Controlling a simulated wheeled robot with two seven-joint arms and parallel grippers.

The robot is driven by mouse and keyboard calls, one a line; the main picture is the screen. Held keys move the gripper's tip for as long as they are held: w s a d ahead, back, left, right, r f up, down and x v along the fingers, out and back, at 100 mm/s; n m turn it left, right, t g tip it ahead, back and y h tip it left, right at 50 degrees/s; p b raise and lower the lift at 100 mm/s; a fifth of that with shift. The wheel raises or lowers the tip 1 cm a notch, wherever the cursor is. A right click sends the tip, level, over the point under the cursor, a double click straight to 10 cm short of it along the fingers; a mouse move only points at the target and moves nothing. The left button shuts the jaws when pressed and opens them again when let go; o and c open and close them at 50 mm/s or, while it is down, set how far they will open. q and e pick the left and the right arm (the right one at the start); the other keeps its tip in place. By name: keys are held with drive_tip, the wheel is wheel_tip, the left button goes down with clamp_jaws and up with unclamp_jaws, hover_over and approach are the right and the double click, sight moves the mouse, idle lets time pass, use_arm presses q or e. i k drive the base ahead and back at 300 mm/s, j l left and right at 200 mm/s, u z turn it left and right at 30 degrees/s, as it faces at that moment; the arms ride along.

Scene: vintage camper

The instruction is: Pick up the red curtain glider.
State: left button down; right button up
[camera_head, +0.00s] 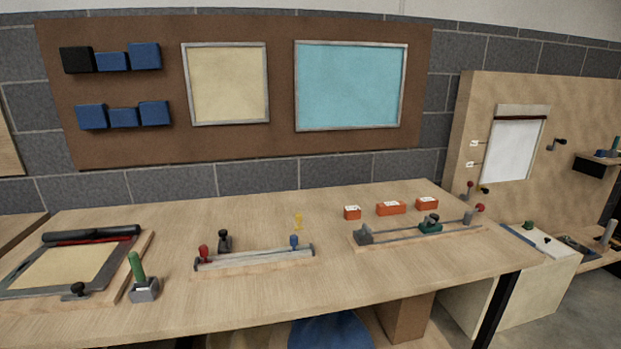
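A small red piece (204,252), which looks like the red curtain glider, sits upright at the left end of a short grey rail (255,255) on the workbench. A similar blue piece (294,240) is near the rail's right end. A black knob-topped piece (224,240) stands just behind the rail, to the right of the red one. Neither of my grippers is in view.
The wooden workbench (200,310) has clear room in front of the rail. A green-handled tool (139,276) and a framed board (65,270) are on the left. A longer rail fixture (400,230) and orange boxes (391,208) are on the right. A small yellow piece (298,221) is behind the rail.

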sight(203, 250)
drive_tip(key=i+j, duration=0.25)
drive_tip(key=j, duration=0.15)
drive_tip(key=i+j, duration=0.2)
drive_tip(key=j, duration=0.2)
drive_tip(key=i+j, duration=0.25)
drive_tip(key=j, duration=0.15)
